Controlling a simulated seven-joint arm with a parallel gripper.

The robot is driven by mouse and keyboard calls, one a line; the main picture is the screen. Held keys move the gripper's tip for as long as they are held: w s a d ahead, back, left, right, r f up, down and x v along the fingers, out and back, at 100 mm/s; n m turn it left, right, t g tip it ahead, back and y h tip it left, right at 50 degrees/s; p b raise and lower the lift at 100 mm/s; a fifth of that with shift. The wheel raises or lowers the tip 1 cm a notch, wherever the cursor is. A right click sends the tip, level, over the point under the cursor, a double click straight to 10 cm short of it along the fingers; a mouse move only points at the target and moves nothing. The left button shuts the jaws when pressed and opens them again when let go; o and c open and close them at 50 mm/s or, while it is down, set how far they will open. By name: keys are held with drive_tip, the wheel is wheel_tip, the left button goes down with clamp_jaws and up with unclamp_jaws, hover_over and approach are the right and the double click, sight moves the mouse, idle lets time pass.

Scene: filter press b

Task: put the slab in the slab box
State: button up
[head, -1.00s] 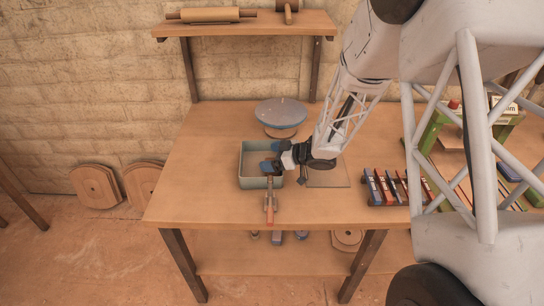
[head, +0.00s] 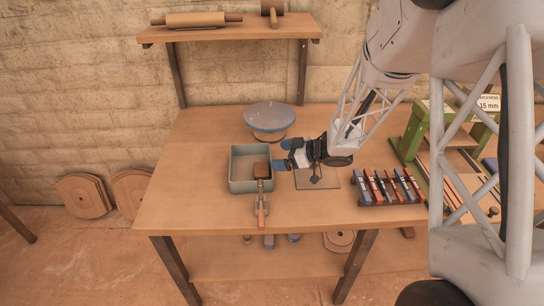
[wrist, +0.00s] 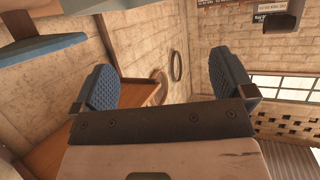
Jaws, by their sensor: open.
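The slab box (head: 236,180), grey-green and open-topped, stands left of centre on the table in the head view. A small brown block (head: 261,170), seemingly the slab, shows inside it towards the right front. A tool with a red-orange handle (head: 262,208) sticks out in front of the box; I cannot tell whether block and tool touch or are joined. My gripper (head: 282,155) is open with blue pads, pointing left at the box's right side. In the wrist view my gripper (wrist: 168,85) has nothing between its pads.
A round grey-blue disc on a stand (head: 269,116) stands behind the box. A thin square board (head: 316,183) lies under my wrist. A rack of coloured strips (head: 385,187) and a green-framed machine (head: 410,135) are at right. The table's front left is clear.

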drive_tip(key=shift+v, duration=2.05)
drive_tip(key=w+d+r+m+t+h, duration=0.1)
drive_tip(key=d+r+m+t+h, duration=0.4)
drive_tip(key=r, duration=0.3)
drive_tip(key=s+d+r+m+t+h, duration=0.1)
drive_tip(key=s+d+r+m+h, duration=0.3)
drive_tip(key=s+d+r+h, duration=0.3)
drive_tip(key=s+a+r+m+g, duration=0.1)
drive_tip(key=s+g, duration=0.3)
drive_tip(key=s, duration=1)
drive_tip(key=s+a+r+m+g, duration=0.2)
drive_tip(key=s+m+g, duration=0.2)
drive_tip(key=s, duration=1.1)
drive_tip(key=shift+a+r+h, duration=0.2)
drive_tip(key=shift+r+h, duration=0.1)
